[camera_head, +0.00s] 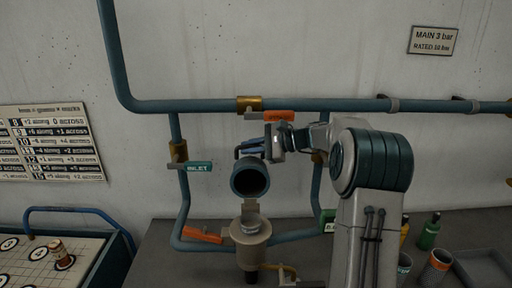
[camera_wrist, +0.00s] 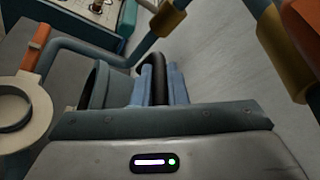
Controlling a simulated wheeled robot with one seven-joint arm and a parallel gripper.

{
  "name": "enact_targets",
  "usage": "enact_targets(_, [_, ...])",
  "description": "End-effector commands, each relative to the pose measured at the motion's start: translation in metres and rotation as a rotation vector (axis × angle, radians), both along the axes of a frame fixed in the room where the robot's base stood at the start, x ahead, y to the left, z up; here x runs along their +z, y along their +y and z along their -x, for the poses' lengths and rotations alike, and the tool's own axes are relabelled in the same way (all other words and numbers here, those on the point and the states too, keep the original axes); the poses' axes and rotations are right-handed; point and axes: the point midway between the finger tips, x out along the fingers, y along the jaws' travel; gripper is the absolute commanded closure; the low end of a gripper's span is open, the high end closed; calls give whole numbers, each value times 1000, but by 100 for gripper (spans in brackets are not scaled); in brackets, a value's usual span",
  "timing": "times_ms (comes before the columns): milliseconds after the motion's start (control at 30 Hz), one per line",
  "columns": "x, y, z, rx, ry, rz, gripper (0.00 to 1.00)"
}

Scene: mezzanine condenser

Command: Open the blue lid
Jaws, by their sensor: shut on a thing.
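The blue lid (camera_head: 250,181) is a dark teal-blue hollow cup tipped up on edge, its dark open mouth facing the head camera. It stands above the beige strainer body (camera_head: 250,250), whose round top shows below it. In the wrist view the lid (camera_wrist: 98,85) is at left of centre, with a black loop handle (camera_wrist: 148,56) on its back. My gripper (camera_head: 251,148) is at the lid's upper back. Its bluish fingers (camera_wrist: 160,85) are shut on the handle.
Teal pipes run along the wall and down both sides of the body. Orange levers show at the top (camera_head: 279,116) and lower left (camera_head: 203,235); a teal inlet lever (camera_head: 197,167) is at left. Bottles (camera_head: 429,232) and cups stand at right. A blue-handled game box (camera_head: 100,262) is at lower left.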

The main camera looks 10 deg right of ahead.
Motion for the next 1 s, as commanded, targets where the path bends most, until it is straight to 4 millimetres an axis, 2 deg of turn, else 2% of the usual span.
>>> enact_targets(67, [1,5,-1,11,-3,-3,100])
enact_targets(533, [1,-1,-1,4,-3,-4,100])
enact_targets(567, [1,-1,-1,3,-4,-5,79])
enact_targets(600, [1,-2,-1,2,-3,-4,68])
enact_targets(633, [1,-2,-1,1,-3,-4,66])
enact_targets(1000, [1,-12,1,-7,-3,-1,66])
